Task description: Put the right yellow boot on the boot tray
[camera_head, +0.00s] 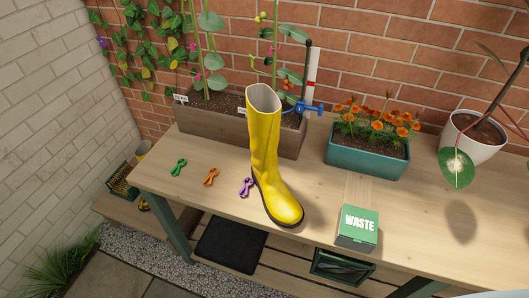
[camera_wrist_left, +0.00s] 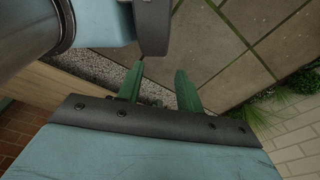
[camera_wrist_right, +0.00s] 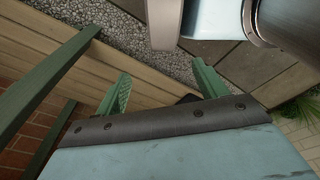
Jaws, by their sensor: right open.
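A yellow boot (camera_head: 265,150) stands upright on the wooden bench top, its toe toward the front edge and slightly right. A flat black tray (camera_head: 231,246), which looks like the boot tray, lies on the slatted lower shelf below the bench top and appears empty. Neither gripper shows in the head view. My left gripper (camera_wrist_left: 158,84) shows in the left wrist view with its green fingers apart and nothing between them. My right gripper (camera_wrist_right: 163,80) shows in the right wrist view, fingers wide apart and empty, with the lower shelf slats and gravel beyond.
Green (camera_head: 178,167), orange (camera_head: 211,177) and purple (camera_head: 246,187) small tools lie left of the boot. A wooden planter (camera_head: 215,125), a teal flower trough (camera_head: 366,164) and a white pot (camera_head: 468,142) line the back.

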